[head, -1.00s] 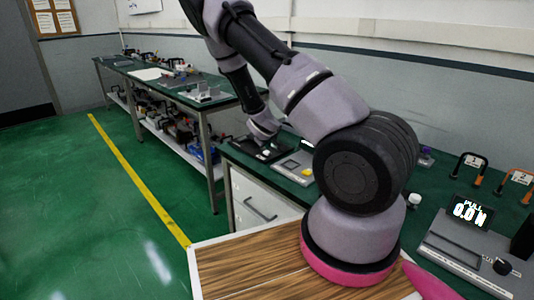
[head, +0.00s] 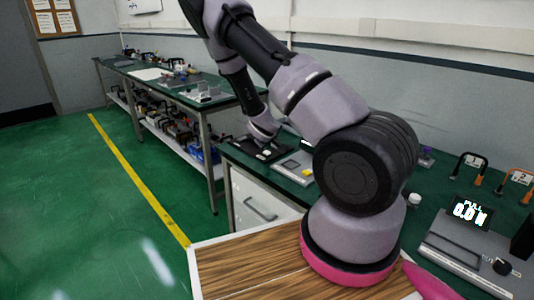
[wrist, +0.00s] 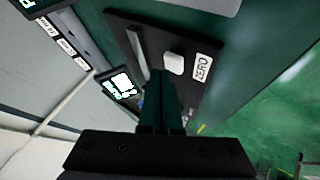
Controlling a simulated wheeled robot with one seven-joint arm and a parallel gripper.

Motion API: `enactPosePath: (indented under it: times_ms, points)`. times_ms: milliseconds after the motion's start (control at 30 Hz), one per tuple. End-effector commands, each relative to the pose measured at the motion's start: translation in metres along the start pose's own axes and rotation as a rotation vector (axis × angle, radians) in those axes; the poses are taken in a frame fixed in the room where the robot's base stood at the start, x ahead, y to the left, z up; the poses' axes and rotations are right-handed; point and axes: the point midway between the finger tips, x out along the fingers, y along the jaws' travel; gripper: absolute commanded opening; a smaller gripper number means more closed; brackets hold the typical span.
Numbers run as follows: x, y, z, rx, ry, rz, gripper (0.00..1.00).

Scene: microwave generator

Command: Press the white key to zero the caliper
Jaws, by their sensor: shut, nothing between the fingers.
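The white key (wrist: 174,63) is a small rounded block on a dark panel (wrist: 150,25) in the wrist view. A white label reading ZERO (wrist: 203,67) is beside it on the right. A lit display (wrist: 120,82) lies left of the key, its digits not readable to me. My gripper (wrist: 162,76) is shut and empty, its tips just below and left of the key in the picture. I cannot tell whether they touch anything.
A grey device with a yellow part (head: 307,172) stands on the bench right of the panel. A force gauge with a lit display (head: 470,212) is at the right. A second bench (head: 150,75) with tools is farther back. The green floor (head: 80,220) at left is clear.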

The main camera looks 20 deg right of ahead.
Motion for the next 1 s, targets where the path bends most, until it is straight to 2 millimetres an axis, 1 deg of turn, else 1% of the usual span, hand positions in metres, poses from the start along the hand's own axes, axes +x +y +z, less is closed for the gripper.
enactPosePath:
  times_ms: [1000]
  points:
    - [0.0063, -0.0047, 0.0044, 0.000, 0.000, 0.000, 0.00]
